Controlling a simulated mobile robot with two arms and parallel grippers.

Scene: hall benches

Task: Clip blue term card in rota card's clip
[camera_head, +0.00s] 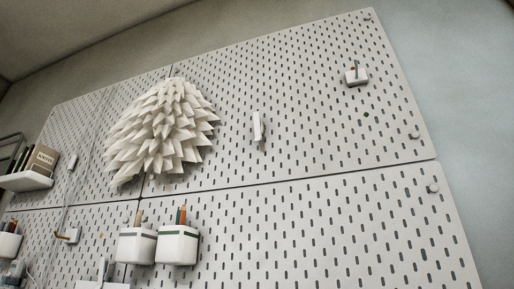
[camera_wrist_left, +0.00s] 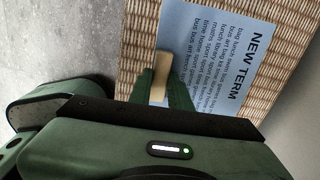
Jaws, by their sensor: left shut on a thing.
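The blue term card (camera_wrist_left: 230,55), headed "NEW TERM" with smaller dark lines of print, shows in the left wrist view. It lies against a woven straw-coloured surface (camera_wrist_left: 140,25). A pale wooden clip (camera_wrist_left: 161,76) overlaps the card's left part. My left gripper (camera_wrist_left: 163,78) is green, and its two fingers are shut on this clip, one on each side. The card's lower part is hidden behind the fingers and gripper body. I cannot make out a separate rota card. Neither gripper shows in the head view, and my right gripper is in no view.
The head view shows a white pegboard (camera_head: 330,150) with a spiky paper lampshade (camera_head: 165,130), two white pencil cups (camera_head: 177,245), small hooks and a book shelf (camera_head: 25,181). In the left wrist view a grey surface (camera_wrist_left: 60,40) lies left of the woven one.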

